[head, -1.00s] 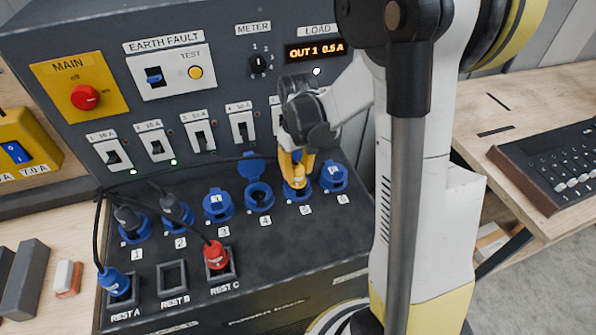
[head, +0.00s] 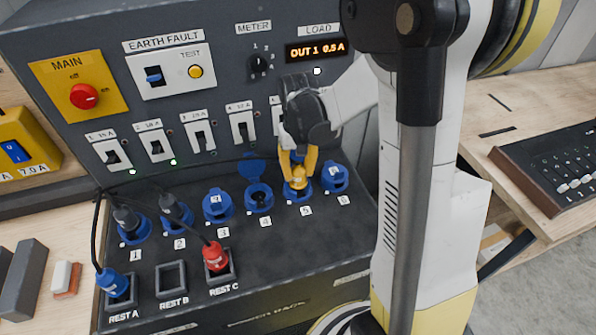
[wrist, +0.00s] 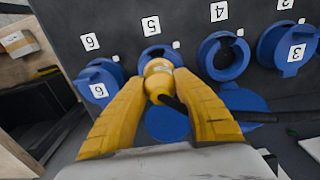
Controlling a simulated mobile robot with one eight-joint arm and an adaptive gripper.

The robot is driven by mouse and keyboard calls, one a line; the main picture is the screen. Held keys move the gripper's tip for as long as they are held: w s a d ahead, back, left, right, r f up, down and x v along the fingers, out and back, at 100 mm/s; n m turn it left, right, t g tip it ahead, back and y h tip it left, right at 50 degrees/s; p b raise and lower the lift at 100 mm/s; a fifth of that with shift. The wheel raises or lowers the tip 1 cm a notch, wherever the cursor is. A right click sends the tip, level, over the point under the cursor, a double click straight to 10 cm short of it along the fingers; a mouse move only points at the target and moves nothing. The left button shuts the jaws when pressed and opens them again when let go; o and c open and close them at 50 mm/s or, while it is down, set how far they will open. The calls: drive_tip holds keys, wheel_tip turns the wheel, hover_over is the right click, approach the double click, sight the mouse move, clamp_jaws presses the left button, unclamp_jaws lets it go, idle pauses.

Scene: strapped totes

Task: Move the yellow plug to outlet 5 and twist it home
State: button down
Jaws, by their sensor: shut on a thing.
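The yellow plug (head: 297,183) is at outlet 5 (head: 298,196), a blue socket on the sloping panel. In the wrist view the plug (wrist: 158,78) lines up with the opening of outlet 5 (wrist: 151,51), its front end at the socket. I cannot tell how deep it sits. My gripper (head: 298,168) is shut on the plug from above, and its yellow fingers also show on both sides in the wrist view (wrist: 160,95). The blue lid of outlet 5 (wrist: 168,124) is swung open beneath the plug.
Outlet 4 (head: 259,200) beside it is open and empty. Outlets 3 (head: 217,206) and 6 (head: 335,178) have shut lids. Dark plugs fill outlets 1 and 2. A blue plug (head: 112,282) stands in rest A, a red plug (head: 215,256) in rest C; rest B (head: 172,279) is empty.

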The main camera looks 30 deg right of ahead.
drive_tip(key=shift+m, duration=0.5)
idle(0.3)
drive_tip(key=c, duration=1)
unclamp_jaws()
wheel_tip(320, 180, up, 12)
drive_tip(key=shift+r, duration=0.1)
drive_tip(key=s+a+f+n+t+b, duration=0.3)
drive_tip(key=s+a+t+b, duration=0.3)
drive_tip(key=s+a, duration=0.3)
drive_tip(key=s+t, duration=0.1)
drive_tip(key=s, duration=0.3)
drive_tip(key=shift+a+n, duration=0.3)
drive_tip(key=shift+a, duration=0.05)
